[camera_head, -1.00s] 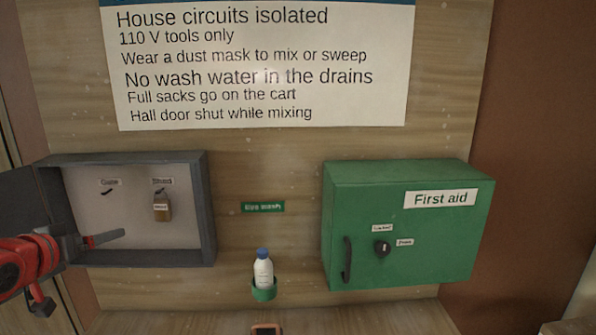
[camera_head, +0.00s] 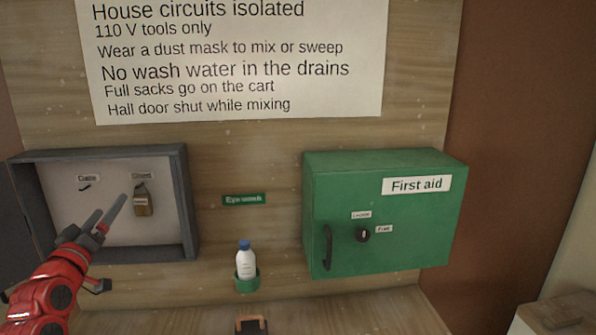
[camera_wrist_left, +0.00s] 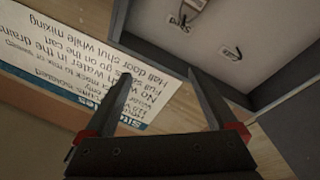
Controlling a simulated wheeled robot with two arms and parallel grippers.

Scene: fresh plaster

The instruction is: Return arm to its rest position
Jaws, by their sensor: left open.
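My left gripper (camera_head: 108,208) is open and empty, in front of the lower left part of the open grey key box (camera_head: 192,215). Its red arm comes in from the lower left. In the left wrist view its two fingers (camera_wrist_left: 159,75) stand apart with nothing between them. A brown padlock-like tag (camera_head: 143,205) hangs on the right hook inside the box, close to the right of the fingertips in the picture. The left hook (camera_head: 85,187) is bare. My right gripper is not in view.
A green first aid cabinet (camera_head: 400,215) with a black handle and lock is shut, on the right. A white bottle (camera_head: 246,262) with a blue cap stands in a green holder (camera_head: 247,284) between the boxes. A notice (camera_head: 240,60) hangs above.

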